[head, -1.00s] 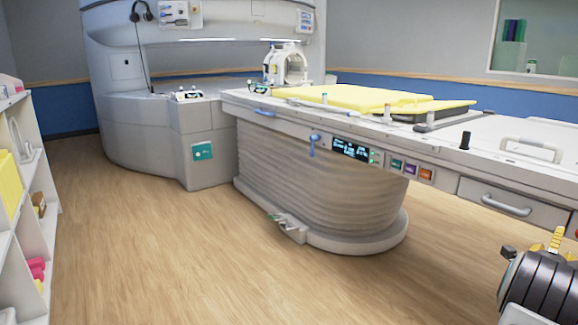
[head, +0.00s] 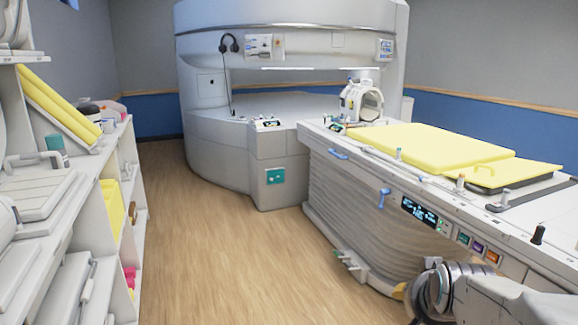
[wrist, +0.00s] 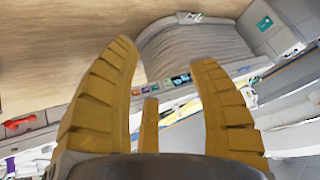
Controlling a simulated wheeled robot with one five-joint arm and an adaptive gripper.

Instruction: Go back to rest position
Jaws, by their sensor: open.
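My gripper (wrist: 168,60) shows in the wrist view with its ribbed yellow fingers spread apart. It is open, and nothing is between the fingertips. In the head view my dark, banded arm is at the lower right, in front of the patient table (head: 345,205); the gripper there is mostly hidden. The wrist view looks past the fingers at the table's grey ribbed base (wrist: 195,50) and the wooden floor, with the scene tilted.
The open magnet (head: 215,110) stands at the back. White shelves (head: 125,215) with yellow pads and boxes line the left. Yellow cushions (head: 430,145) and a white head coil (head: 362,103) lie on the table. The wooden floor (head: 200,250) between shelves and table is clear.

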